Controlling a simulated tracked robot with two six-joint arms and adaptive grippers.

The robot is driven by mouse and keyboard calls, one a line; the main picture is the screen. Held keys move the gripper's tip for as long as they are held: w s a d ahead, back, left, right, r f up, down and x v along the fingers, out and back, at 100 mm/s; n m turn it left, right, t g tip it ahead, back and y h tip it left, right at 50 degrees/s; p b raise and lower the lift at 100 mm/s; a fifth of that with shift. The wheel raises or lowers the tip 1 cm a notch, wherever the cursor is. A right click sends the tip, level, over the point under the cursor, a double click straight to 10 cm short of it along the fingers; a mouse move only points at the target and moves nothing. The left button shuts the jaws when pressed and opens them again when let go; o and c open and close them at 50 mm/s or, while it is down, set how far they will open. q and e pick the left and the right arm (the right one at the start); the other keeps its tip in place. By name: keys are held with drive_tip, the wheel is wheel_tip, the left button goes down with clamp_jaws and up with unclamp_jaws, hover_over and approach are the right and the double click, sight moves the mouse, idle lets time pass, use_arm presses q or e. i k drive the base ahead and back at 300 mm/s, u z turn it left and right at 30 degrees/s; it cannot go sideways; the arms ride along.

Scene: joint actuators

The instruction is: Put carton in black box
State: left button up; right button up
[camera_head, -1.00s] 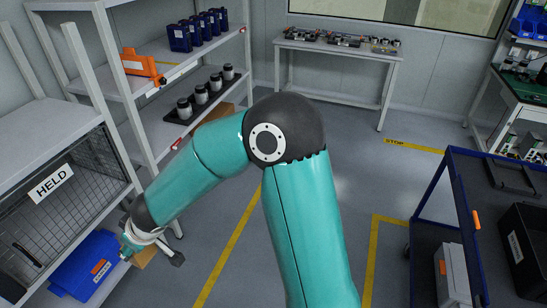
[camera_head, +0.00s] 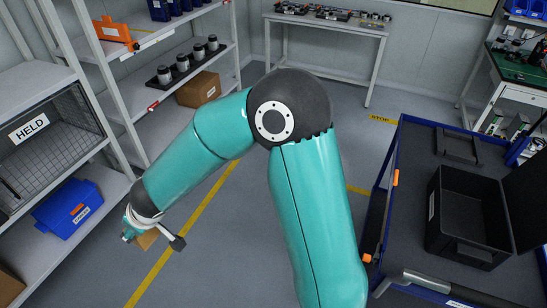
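One teal arm of mine, which I take to be the right, rises from the bottom middle and bends down to the left. Its gripper (camera_head: 160,238) points down over the floor, mostly hidden by the wrist; one dark finger shows. A small brown carton (camera_head: 147,240) shows under it, partly covered, and appears held. The black box (camera_head: 437,212) stands open on the blue trolley (camera_head: 407,165) at the right, its lid raised on the right side. My other gripper is not in view.
A second brown carton (camera_head: 199,89) sits on the left rack's lower shelf. A blue bin (camera_head: 68,208) stands on the shelf below the HELD cage (camera_head: 45,150). A metal bench (camera_head: 325,28) is at the back. Open floor lies between rack and trolley.

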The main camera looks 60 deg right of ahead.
sight(456, 214)
drive_tip(key=z, duration=0.1)
drive_tip(key=k, duration=0.8)
drive_tip(key=u, duration=0.3)
drive_tip(key=i, duration=0.1)
drive_tip(key=z, duration=2.45)
drive_tip(key=i, duration=0.5)
drive_tip(key=u, duration=0.3)
